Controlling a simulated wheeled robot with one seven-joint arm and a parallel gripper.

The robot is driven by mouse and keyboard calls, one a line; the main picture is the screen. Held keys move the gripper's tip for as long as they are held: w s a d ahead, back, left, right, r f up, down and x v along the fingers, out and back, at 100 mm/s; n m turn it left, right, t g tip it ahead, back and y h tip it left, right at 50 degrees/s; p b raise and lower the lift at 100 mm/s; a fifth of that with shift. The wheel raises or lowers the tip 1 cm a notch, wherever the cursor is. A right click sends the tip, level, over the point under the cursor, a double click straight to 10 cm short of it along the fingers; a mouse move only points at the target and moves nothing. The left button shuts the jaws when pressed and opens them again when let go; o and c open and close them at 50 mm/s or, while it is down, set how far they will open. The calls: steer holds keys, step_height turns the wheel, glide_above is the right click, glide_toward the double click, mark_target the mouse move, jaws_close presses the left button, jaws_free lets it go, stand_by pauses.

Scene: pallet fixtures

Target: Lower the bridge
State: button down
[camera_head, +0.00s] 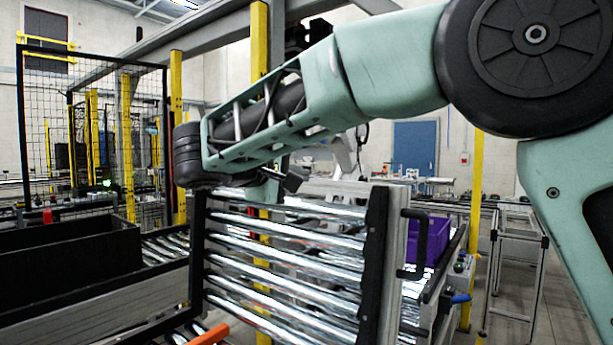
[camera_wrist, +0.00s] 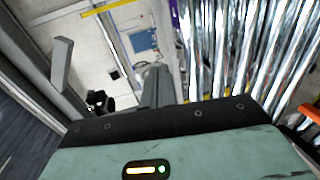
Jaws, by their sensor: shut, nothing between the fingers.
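The bridge (camera_head: 290,247), a section of shiny rollers between dark side rails, stands raised and roughly upright in the middle of the head view. A black handle (camera_head: 421,240) is on its right side. In the wrist view the bridge's rollers (camera_wrist: 240,50) fill the upper right. My arm reaches across above the bridge, with the wrist near its upper left corner. My gripper (camera_wrist: 157,78) is shut and empty, beside the rollers in the wrist view.
A black bin (camera_head: 70,265) stands on the conveyor at the left. A purple crate (camera_head: 437,240) sits behind the bridge on the right. A yellow post (camera_head: 476,195) and a metal-framed stand (camera_head: 515,240) are farther right. An orange part (camera_head: 209,335) shows at the bottom. Mesh fencing stands at the left.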

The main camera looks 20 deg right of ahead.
steer(key=p+x, duration=0.6)
steer(key=x, duration=0.8)
steer(key=shift+s, duration=0.1)
